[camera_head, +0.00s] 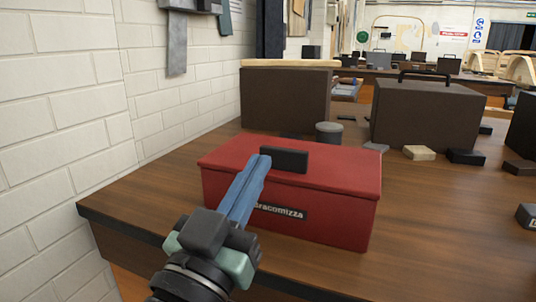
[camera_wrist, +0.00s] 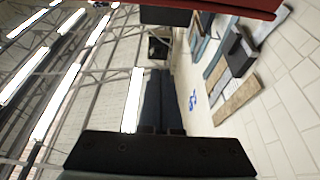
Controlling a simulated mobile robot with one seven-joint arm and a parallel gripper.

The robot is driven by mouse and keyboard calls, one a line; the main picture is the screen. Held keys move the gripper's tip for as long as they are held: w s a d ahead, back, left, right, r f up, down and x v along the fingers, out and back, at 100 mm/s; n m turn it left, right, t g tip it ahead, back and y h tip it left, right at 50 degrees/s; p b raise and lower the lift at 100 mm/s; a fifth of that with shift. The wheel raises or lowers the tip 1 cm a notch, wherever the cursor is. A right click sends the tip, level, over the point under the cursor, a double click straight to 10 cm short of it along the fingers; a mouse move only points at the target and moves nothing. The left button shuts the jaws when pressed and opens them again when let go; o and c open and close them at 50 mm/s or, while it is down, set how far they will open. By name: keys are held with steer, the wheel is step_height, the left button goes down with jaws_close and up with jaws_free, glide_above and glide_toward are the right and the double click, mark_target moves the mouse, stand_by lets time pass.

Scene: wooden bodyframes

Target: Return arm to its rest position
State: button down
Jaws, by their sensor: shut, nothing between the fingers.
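My gripper (camera_head: 258,165) is in front of the red toolbox in the head view, its blue fingers closed together and pointing up and away. Nothing shows between the fingers. The red toolbox (camera_head: 340,215) stands on the wooden table with its lid down, a black handle (camera_head: 284,159) on top and a label on its front. The fingers overlap the toolbox in the picture; I cannot tell whether they touch it. In the wrist view the gripper's dark fingers (camera_wrist: 160,75) point toward the upper part of the room, and a red edge (camera_wrist: 235,5) shows at the top.
A white brick wall (camera_head: 60,110) rises close on the left. Two brown cases (camera_head: 285,98) (camera_head: 425,115) stand behind the toolbox. A grey cylinder (camera_head: 328,133) and several small blocks lie between and beside them.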

steer(key=s+d+r+n+t+y, duration=0.25)
steer(key=s+r, duration=0.25)
steer(key=r, duration=0.4)
steer(key=s+d+r+n+t+y, duration=0.15)
steer(key=s+r+t+y, duration=0.3)
steer(key=r, duration=0.45)
step_height(320, 180, up, 29)
steer(key=p, duration=3)
steer(key=shift+d+g, duration=0.15)
steer(key=shift+g, duration=0.25)
steer(key=shift+s, duration=0.1)
